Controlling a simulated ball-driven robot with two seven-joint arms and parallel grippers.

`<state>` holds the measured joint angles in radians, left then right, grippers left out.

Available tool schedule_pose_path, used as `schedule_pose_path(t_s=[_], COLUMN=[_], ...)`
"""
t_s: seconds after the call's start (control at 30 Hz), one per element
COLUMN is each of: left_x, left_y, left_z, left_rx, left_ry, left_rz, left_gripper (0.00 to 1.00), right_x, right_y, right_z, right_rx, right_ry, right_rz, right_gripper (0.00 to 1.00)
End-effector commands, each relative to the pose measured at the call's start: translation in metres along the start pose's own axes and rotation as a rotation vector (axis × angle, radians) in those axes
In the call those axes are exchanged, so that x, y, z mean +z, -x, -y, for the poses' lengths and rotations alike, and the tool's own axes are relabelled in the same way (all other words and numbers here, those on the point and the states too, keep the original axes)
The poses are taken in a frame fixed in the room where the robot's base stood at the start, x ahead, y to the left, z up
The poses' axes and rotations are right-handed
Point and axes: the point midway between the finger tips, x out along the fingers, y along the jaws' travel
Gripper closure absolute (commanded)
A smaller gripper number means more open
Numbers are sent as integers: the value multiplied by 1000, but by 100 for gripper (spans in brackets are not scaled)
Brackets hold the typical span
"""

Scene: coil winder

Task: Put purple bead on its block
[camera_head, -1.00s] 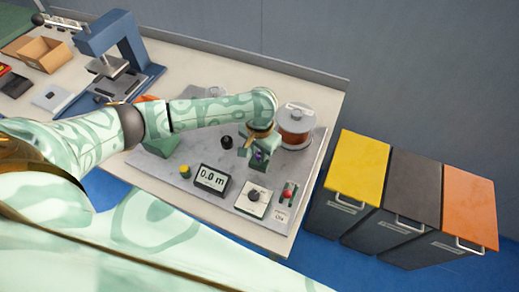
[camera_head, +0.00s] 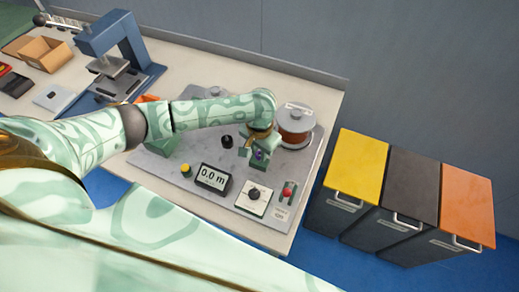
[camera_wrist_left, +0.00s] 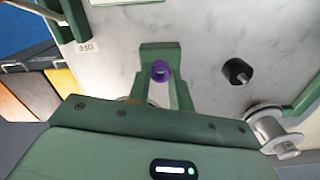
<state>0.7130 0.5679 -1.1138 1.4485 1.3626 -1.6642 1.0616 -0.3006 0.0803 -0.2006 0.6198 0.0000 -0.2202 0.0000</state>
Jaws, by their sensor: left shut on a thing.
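The purple bead (camera_head: 260,155) is a small ring. In the left wrist view the bead (camera_wrist_left: 161,70) sits between the green fingers of my left gripper (camera_wrist_left: 161,62). In the head view my left gripper (camera_head: 258,151) points down over the grey panel, in front of the copper spool, and is shut on the bead. The gap between bead and panel cannot be judged. The bead's block cannot be told apart for sure from the green parts around the fingers. My right gripper is not in view.
The copper spool (camera_head: 295,124) stands just behind my gripper. A black knob (camera_head: 227,142), a yellow button (camera_head: 186,170), a 0.0 m display (camera_head: 213,179), a dial (camera_head: 254,197) and a red switch (camera_head: 288,190) are on the panel (camera_head: 160,175). Bins (camera_head: 357,165) stand right of the table.

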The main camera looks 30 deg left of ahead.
Motion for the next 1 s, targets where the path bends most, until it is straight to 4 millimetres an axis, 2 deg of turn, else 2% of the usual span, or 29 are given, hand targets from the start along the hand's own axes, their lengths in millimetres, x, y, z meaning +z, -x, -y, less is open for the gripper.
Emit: schedule_pose_path(t_s=[0.77, 0.8, 0.87, 1.0], left_x=[0, 0, 0, 0], left_y=[-22, -21, -21, -21], left_z=[0, 0, 0, 0], left_rx=[0, 0, 0, 0], left_ry=[0, 0, 0, 0], left_rz=[0, 0, 0, 0], left_gripper=[99, 70, 54, 53], right_x=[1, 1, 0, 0], right_y=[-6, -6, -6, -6], right_z=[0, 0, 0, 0], right_rx=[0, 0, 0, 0], right_ry=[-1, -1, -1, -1], right_rz=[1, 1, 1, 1], right_gripper=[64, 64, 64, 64])
